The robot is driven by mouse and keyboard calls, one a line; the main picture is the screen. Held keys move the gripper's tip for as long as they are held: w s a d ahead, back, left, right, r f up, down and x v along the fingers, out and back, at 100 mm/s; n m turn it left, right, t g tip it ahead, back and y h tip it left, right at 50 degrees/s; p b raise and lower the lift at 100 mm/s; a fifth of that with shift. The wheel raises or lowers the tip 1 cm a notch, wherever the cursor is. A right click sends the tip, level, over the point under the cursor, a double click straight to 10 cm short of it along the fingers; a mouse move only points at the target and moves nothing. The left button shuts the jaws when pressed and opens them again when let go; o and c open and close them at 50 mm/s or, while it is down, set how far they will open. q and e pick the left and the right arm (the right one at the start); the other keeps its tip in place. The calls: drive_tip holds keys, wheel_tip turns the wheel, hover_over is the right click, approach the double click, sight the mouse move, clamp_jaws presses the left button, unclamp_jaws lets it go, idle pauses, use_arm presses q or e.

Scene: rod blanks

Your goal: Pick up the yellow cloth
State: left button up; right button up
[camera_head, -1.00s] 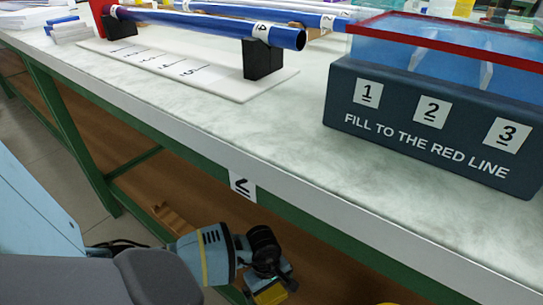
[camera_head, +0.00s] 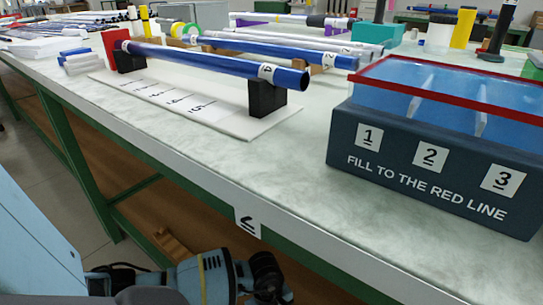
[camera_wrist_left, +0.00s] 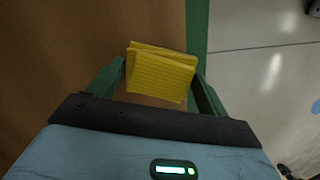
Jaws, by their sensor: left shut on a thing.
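The yellow cloth (camera_wrist_left: 160,72) shows in the left wrist view as a folded, ribbed square. My left gripper (camera_wrist_left: 159,80) is shut on it, with one green finger on either side. Behind the cloth is a brown wooden surface, with a green bar beside it. In the head view my left arm's wrist (camera_head: 262,272) is low at the bottom edge, below the front edge of the table. The gripper's fingers and the cloth are out of that view. My right gripper is not in view.
The table (camera_head: 290,165) has a white front edge with a numbered tag (camera_head: 247,222) and a green frame. A dark blue box (camera_head: 430,175) with a red-rimmed clear bin stands at the right. A blue rod (camera_head: 210,60) rests on black supports. A brown lower shelf (camera_head: 80,160) runs underneath.

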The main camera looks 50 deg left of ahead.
use_arm(q)
drive_tip(key=shift+s+r+p, duration=0.2)
drive_tip(key=shift+r+p, duration=0.15)
drive_tip(key=shift+r, duration=0.3)
drive_tip(key=shift+s+r+p, duration=0.2)
drive_tip(key=shift+r+p, duration=0.15)
drive_tip(key=shift+r, duration=0.25)
drive_tip(key=s+r+p, duration=0.1)
drive_tip(key=s+p, duration=0.4)
drive_tip(key=s, duration=1)
drive_tip(key=shift+d, duration=0.3)
drive_tip(key=shift+s, duration=0.1)
